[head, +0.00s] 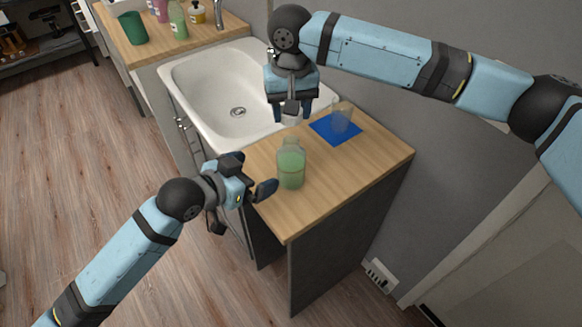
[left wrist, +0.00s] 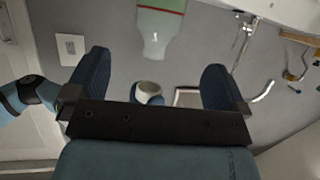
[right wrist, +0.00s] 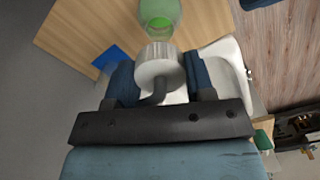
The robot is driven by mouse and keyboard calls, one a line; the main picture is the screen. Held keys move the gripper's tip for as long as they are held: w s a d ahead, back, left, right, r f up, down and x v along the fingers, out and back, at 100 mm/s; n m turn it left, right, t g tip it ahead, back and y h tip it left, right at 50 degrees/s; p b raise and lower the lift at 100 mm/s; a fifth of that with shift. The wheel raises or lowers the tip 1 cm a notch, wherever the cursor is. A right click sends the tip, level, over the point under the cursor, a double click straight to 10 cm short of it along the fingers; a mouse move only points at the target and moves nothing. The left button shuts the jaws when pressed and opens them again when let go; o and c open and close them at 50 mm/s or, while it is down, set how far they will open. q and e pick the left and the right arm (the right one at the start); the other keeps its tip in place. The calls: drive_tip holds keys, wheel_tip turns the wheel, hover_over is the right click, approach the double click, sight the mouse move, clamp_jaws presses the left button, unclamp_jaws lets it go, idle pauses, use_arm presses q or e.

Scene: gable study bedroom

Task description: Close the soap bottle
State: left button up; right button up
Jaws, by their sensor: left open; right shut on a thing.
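The soap bottle (head: 291,168) is clear with green liquid and stands upright, with no cap on it, on the wooden counter (head: 340,180). It shows upside down in the left wrist view (left wrist: 160,25) and partly in the right wrist view (right wrist: 160,14). My right gripper (head: 291,112) is shut on the white pump cap (right wrist: 160,68), holding it above and apart from the bottle's neck. The cap also shows in the left wrist view (left wrist: 150,89). My left gripper (head: 252,180) is open and empty at the bottle's left, its fingers apart from it.
A clear cup (head: 341,117) stands on a blue mat (head: 328,131) behind the bottle. A white sink (head: 215,85) lies to the left. Beyond it are a green cup (head: 133,28) and several bottles. The counter's front right is clear.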

sight(289, 160)
use_arm(q)
drive_tip(key=x, duration=1.2)
drive_tip(key=shift+c, duration=0.2)
drive_tip(key=c, duration=1.2)
drive_tip(key=shift+c, duration=0.2)
use_arm(e)
drive_tip(key=shift+f, duration=2.5)
